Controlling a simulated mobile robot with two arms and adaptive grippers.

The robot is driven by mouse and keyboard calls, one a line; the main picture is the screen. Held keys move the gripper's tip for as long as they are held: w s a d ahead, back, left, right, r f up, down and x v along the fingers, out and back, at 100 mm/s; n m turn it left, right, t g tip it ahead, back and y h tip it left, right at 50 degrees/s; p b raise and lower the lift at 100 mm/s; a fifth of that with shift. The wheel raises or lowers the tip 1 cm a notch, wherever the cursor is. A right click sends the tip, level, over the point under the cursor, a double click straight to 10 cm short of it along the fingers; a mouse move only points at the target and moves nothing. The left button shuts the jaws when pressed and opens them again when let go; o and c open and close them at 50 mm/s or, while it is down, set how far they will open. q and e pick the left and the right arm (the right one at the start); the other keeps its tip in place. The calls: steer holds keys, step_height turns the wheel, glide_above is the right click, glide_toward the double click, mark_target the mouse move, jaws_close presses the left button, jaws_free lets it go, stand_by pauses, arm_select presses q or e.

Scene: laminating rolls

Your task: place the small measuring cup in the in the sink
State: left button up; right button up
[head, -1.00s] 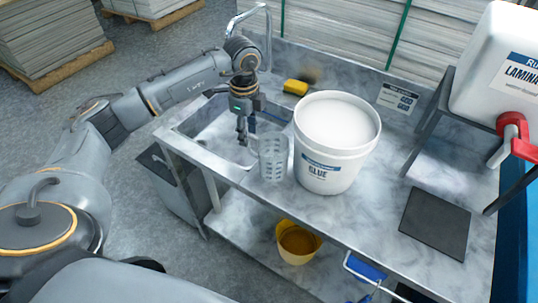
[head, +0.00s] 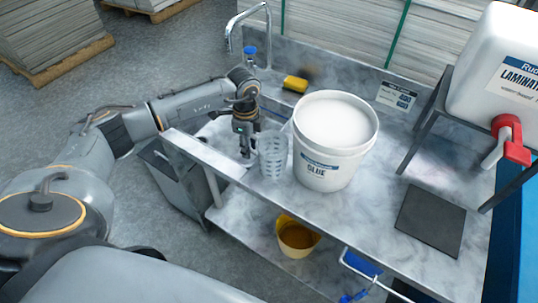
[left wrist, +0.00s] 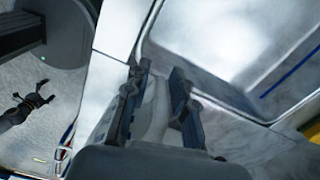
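The small measuring cup (head: 272,156), clear with slots or markings on its side, stands upright on the marble counter between the sink and the glue bucket. The sink (head: 213,131) is a recessed basin left of it, partly hidden by my left arm. My left gripper (head: 246,152) points down at the cup's left side. In the left wrist view its two fingers (left wrist: 155,98) are apart, with a pale, see-through part of the cup between them; I cannot tell whether they touch it. The sink basin (left wrist: 225,40) lies beyond the fingers there. A small dark claw-like shape, perhaps my right gripper (left wrist: 32,104), shows at left.
A white glue bucket (head: 322,172) stands close right of the cup. A yellow sponge (head: 295,84), faucet (head: 268,35) and blue-capped bottle (head: 250,54) are behind. A dark mat (head: 431,221) lies on the right.

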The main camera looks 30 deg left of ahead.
arm_select(q)
jaws_close()
steer(key=shift+r, duration=0.15)
